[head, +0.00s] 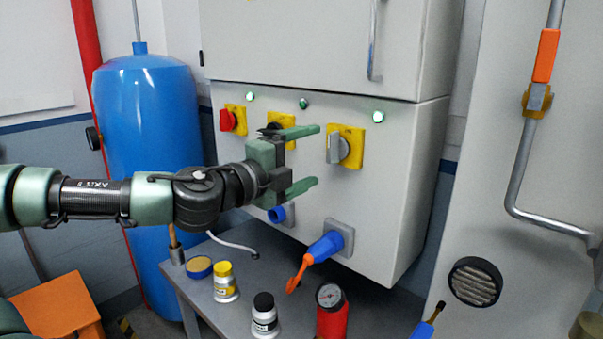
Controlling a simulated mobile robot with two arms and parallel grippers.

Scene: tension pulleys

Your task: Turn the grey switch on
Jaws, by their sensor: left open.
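The grey switch (338,149) is a knob on a yellow square plate (351,157) on the white cabinet front (385,225), right of my gripper. My left gripper (318,157) is open, its two green fingers pointing right, one above the other. The upper fingertip is close to the switch's left side in the picture; I cannot tell whether they touch. Nothing shows between the fingers. A red switch (228,120) on a yellow plate is at the left. A third, dark switch (272,129) on a yellow plate is partly hidden by my gripper. My right gripper is not in view.
Lit indicators sit above the switches. Below, a blue connector (325,247) with an orange lever (298,275) sticks out. A grey table (200,303) holds jars (226,282) and a red gauge cylinder (331,316). A blue tank (150,150) stands left; a pipe (520,150) runs at right.

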